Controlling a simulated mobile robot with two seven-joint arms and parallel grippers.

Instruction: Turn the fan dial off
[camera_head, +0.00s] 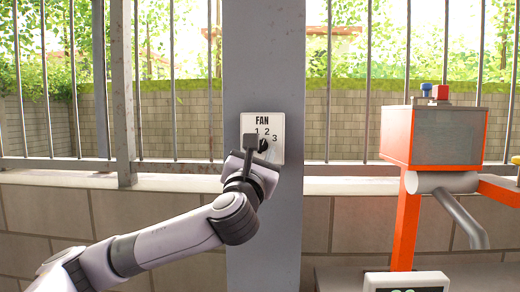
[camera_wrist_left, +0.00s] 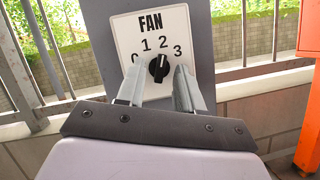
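The fan dial is a black round knob (camera_wrist_left: 159,68) on a white plate (camera_wrist_left: 151,42) marked FAN with 0, 1, 2 and 3. The plate (camera_head: 263,128) is fixed to a grey post, and the knob (camera_head: 264,145) is partly hidden by my gripper in the head view. The knob's pale mark seems to point up, near the 2. My left gripper (camera_wrist_left: 158,82) is open, with one finger on each side of the knob and gaps visible between. In the head view the left gripper (camera_head: 254,150) is in front of the plate. My right gripper is not in view.
The grey post (camera_head: 265,60) stands in front of a metal fence (camera_head: 122,90) and a low block wall (camera_head: 345,225). An orange machine (camera_head: 433,135) with a pipe stands to the right. A white display box (camera_head: 405,281) is at the bottom right.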

